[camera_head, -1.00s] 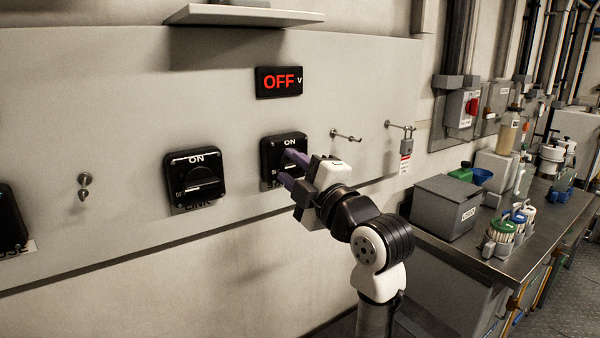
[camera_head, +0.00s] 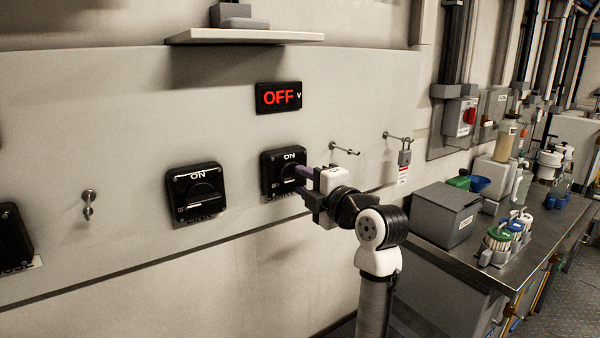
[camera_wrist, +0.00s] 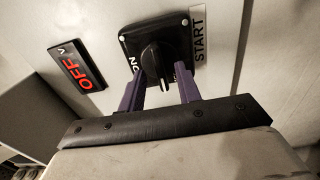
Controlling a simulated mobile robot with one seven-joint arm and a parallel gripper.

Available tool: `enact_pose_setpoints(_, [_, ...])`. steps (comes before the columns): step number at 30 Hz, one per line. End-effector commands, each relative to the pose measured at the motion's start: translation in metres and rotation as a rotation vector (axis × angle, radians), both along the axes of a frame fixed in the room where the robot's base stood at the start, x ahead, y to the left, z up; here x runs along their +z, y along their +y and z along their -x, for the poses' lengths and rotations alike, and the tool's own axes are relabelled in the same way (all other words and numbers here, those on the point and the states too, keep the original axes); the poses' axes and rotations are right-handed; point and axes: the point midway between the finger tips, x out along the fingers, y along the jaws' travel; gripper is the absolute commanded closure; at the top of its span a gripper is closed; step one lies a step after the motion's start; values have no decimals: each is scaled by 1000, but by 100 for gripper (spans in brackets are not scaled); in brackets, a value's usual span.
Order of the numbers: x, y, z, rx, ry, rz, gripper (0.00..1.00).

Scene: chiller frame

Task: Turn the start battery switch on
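The start battery switch (camera_head: 270,181) is a black square unit on the wall panel, with "ON" at its top. In the wrist view its dark knob (camera_wrist: 156,58) stands out from the plate, beside a START label (camera_wrist: 199,36). My gripper (camera_head: 299,180) is at the switch's right side in the head view, pointing at it. In the wrist view my gripper (camera_wrist: 162,76) is open, its two purple fingers apart on either side of the knob. I cannot tell whether either finger touches it. A display (camera_head: 278,97) above the switch reads OFF in red.
A similar black switch (camera_head: 196,203) is to the left, and another is partly cut off at the left edge. Hooks, one with a padlock (camera_head: 404,156), stick out right of the switch. A shelf (camera_head: 245,37) juts out above. A cluttered metal bench (camera_head: 540,225) stands at right.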

Motion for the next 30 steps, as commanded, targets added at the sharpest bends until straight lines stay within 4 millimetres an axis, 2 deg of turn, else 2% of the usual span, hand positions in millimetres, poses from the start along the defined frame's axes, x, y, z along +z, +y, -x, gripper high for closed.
enact_pose_setpoints(6, [0,11,-16,0,0,0,66])
enact_pose_setpoints(15, [0,12,-18,-1,-1,-1,66])
enact_pose_setpoints(23, [0,12,-18,-1,-1,-1,99])
enact_pose_setpoints(30, [0,12,-18,-1,2,-5,100])
